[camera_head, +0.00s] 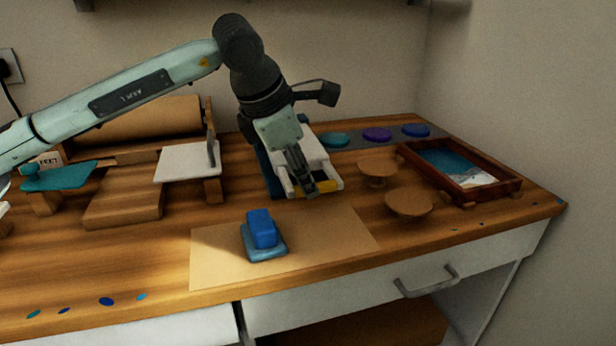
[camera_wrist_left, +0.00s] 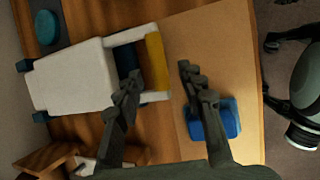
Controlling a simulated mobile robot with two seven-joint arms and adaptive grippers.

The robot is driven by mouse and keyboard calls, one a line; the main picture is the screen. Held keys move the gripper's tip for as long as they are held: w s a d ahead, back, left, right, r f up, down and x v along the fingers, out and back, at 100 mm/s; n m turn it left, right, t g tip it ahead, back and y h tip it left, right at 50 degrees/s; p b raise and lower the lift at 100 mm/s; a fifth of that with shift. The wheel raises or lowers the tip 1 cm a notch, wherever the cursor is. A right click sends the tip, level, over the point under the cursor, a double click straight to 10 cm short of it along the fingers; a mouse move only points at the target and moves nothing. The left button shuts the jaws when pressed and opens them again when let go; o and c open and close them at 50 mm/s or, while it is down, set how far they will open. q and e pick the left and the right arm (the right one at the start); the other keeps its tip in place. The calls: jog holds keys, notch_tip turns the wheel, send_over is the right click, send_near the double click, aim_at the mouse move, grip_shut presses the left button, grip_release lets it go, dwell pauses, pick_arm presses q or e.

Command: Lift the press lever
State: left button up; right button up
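The press (camera_head: 311,153) is a white body with blue parts at the back middle of the bench. Its lever carries a yellow bar (camera_head: 325,187) at the front, which also shows in the left wrist view (camera_wrist_left: 157,62). My left gripper (camera_head: 308,191) reaches down over the press front. In the left wrist view my left gripper (camera_wrist_left: 158,76) is open, its two dark fingers apart on either side of the yellow bar. Whether either finger touches the bar, I cannot tell. My right gripper is not in view.
A blue block (camera_head: 262,229) on a blue base stands on a tan sheet (camera_head: 331,240) in front of the press. Round wooden stands (camera_head: 410,203) and a framed tray (camera_head: 499,186) are to the right. A white board (camera_head: 187,163) stands left. The bench's front left is mostly clear.

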pick_arm(q)
jog(key=shift+x, duration=1.25)
grip_shut()
